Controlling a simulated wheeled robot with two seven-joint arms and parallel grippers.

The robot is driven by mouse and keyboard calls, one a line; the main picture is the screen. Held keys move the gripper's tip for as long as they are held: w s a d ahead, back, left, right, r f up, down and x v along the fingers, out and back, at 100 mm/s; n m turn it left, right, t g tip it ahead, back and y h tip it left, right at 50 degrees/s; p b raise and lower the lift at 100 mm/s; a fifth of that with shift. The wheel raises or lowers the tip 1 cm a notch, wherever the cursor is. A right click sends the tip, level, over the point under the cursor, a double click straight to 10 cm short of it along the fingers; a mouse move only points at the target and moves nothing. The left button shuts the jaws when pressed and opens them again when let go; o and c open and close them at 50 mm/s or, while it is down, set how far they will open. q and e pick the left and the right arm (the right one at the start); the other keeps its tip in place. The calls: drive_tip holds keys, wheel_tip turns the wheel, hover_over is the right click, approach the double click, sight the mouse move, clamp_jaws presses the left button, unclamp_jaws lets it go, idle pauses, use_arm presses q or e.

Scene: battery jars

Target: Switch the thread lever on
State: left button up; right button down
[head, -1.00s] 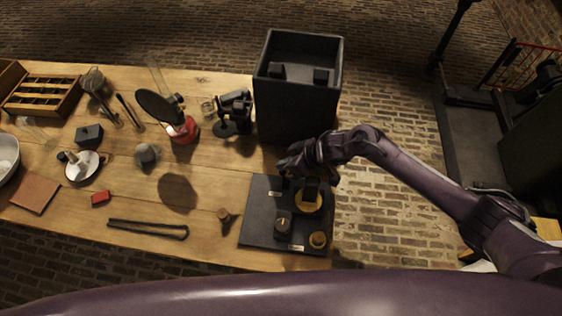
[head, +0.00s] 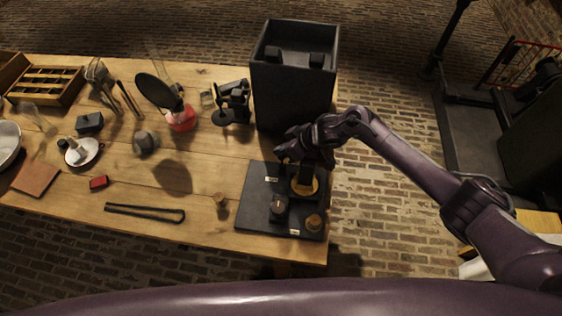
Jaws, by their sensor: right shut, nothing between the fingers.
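A dark square board (head: 254,212) lies at the right end of the wooden table. On it stand a black lever (head: 306,172) on a round brass-coloured base (head: 293,186), a dark round knob (head: 279,207) and a small brass knob (head: 314,222). Small white labels lie on the board, too small to read. My right gripper (head: 284,156) is shut and empty at the board's back edge, just above and left of the lever. I cannot tell whether it touches the lever. My left gripper is not in view.
A tall black open box (head: 292,92) stands behind the board. A black microscope-like device (head: 232,103), a red-based round mirror (head: 183,118), black tongs (head: 145,213) and a small wooden peg (head: 221,203) are left of it. The table's front and right edges are close to the board.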

drive_tip(key=shift+s+r, duration=0.1)
drive_tip(key=shift+s, duration=0.15)
drive_tip(key=shift+w+f, duration=0.2)
drive_tip(key=shift+w, duration=0.35)
drive_tip(key=shift+s+d+r+p, duration=0.1)
drive_tip(key=shift+s+d+p, duration=0.1)
drive_tip(key=shift+p, duration=0.1)
drive_tip(key=shift+d, duration=0.25)
drive_tip(key=shift+s+d, duration=0.1)
drive_tip(key=shift+d, duration=0.15)
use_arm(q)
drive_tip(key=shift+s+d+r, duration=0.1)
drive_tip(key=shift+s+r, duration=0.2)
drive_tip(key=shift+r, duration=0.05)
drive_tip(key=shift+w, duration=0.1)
